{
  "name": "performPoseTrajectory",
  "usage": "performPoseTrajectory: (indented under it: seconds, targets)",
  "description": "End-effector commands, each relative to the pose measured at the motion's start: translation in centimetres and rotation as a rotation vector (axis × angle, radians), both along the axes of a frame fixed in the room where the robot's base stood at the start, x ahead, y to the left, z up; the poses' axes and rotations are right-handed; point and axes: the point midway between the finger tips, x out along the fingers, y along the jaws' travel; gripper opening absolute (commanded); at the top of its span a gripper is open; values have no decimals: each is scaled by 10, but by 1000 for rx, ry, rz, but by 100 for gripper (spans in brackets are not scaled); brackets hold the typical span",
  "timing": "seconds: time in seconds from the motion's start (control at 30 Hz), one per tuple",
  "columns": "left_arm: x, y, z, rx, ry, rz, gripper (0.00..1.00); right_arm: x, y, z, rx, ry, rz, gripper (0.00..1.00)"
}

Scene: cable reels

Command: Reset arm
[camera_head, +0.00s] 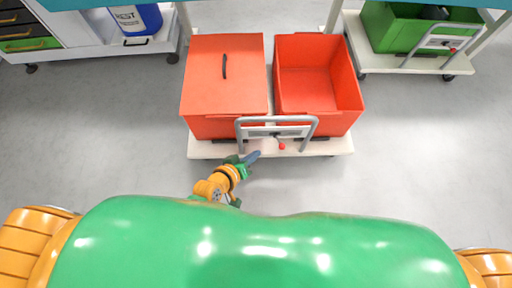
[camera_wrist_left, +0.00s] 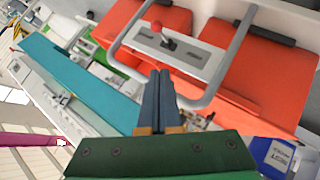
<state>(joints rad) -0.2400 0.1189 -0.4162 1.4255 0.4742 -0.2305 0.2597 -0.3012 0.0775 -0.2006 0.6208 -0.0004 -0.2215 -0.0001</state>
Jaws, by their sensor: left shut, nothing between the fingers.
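My left gripper (camera_head: 253,156) is low in the middle of the head view, just in front of the trolley's near edge. Its orange and green arm reaches up from below. In the left wrist view the gripper (camera_wrist_left: 160,75) has its two dark fingers pressed together with nothing between them. The fingertips point toward the grey trolley handle (camera_wrist_left: 168,62), and I cannot tell whether they touch it. My right gripper is not in view.
A white trolley (camera_head: 335,146) carries a closed red box (camera_head: 222,85) and an open, empty red box (camera_head: 305,90). A grey handle (camera_head: 277,121) with a red knob stands at its front. A green crate (camera_head: 385,35) sits on another trolley, upper right. Floor is clear at both sides.

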Motion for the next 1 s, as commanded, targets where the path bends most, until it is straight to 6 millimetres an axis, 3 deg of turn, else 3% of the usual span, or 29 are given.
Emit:
performPoseTrajectory:
  seconds: [0.37, 0.47, 0.57, 0.63, 0.73, 0.93, 0.97, 1.0]
  targets:
    - [0, 0, -1, 0, 0, 0, 0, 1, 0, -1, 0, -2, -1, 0]
    - [-8, 9, -16, 45, 27, -5, 0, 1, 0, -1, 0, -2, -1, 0]
    - [-41, 39, -66, 202, 123, -38, 0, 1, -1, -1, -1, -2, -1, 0]
    - [-78, 66, -104, 329, 215, -83, 0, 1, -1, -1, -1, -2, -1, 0]
    - [-130, 98, -141, 472, 335, -160, 0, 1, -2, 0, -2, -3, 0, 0]
    - [-237, 145, -181, 658, 557, -338, 0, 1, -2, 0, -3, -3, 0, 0]
    - [-253, 150, -183, 677, 590, -367, 0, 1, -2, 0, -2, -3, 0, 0]
    - [-264, 154, -166, 693, 611, -391, 0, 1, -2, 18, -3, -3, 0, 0]
